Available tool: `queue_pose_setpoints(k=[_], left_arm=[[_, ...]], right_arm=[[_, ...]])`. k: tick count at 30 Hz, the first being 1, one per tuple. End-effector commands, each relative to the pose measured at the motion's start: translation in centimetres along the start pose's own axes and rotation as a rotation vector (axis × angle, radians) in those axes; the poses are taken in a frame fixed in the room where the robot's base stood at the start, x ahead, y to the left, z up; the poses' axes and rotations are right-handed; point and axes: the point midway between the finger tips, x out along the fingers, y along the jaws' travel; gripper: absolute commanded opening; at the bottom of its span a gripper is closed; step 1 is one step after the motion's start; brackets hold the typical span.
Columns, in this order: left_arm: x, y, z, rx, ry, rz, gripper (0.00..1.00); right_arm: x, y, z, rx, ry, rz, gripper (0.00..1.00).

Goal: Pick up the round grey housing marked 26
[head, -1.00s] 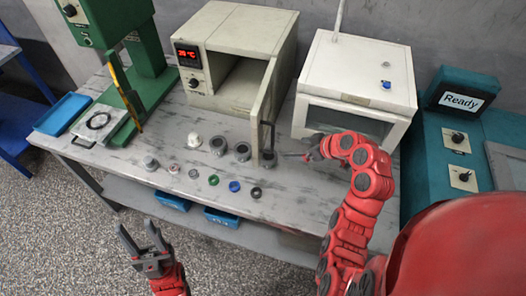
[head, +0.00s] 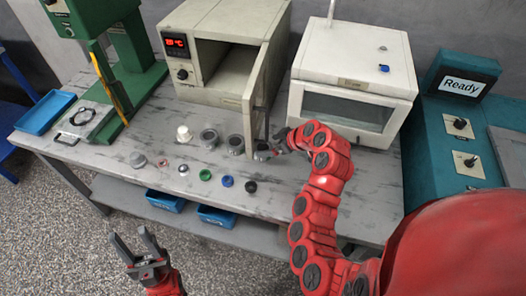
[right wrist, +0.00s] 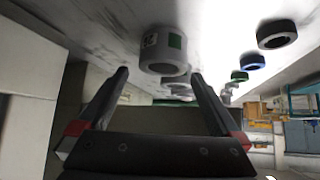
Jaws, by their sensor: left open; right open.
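A round grey housing (right wrist: 164,55) with a green patch and a small label shows in the right wrist view. In the head view my right gripper (head: 270,149) is low over the table at the oven door's edge and partly hides this housing (head: 261,154). Two similar grey housings (head: 235,144) (head: 209,138) stand in a row to its left. My left gripper (head: 140,252) is open and empty, in front of the table.
The oven's open door (head: 262,95) stands close behind my right gripper. A white box (head: 350,85) is to the right. A white part (head: 184,133) and a front row with green (head: 205,174), blue (head: 227,181) and black (head: 251,187) rings stand on the table (head: 300,185).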

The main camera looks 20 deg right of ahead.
Motion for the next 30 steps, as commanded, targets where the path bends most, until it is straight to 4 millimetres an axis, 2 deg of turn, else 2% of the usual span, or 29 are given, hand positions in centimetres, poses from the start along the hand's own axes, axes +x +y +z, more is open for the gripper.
queue_pose_setpoints(k=[6,12,22,23,30], left_arm=[[2.0,-0.1,-0.3,0.0,0.0,0.0,0.5],[2.4,-0.1,-0.4,0.0,0.0,0.0,0.5],[2.4,-0.1,-0.4,0.0,0.0,0.0,0.5],[2.4,-0.1,-0.4,0.0,0.0,0.0,0.5],[2.4,-0.1,-0.4,0.0,0.0,0.0,0.5]], right_arm=[[2.4,-0.6,0.9,0.005,-0.005,-0.01,1.0],[4.4,-0.4,1.0,0.001,-0.002,-0.004,1.0],[4.9,-0.4,1.1,0.001,-0.001,-0.001,1.0],[4.9,-0.4,1.1,0.001,-0.001,-0.001,0.96],[4.9,-0.4,1.1,0.001,-0.001,-0.002,0.53]])
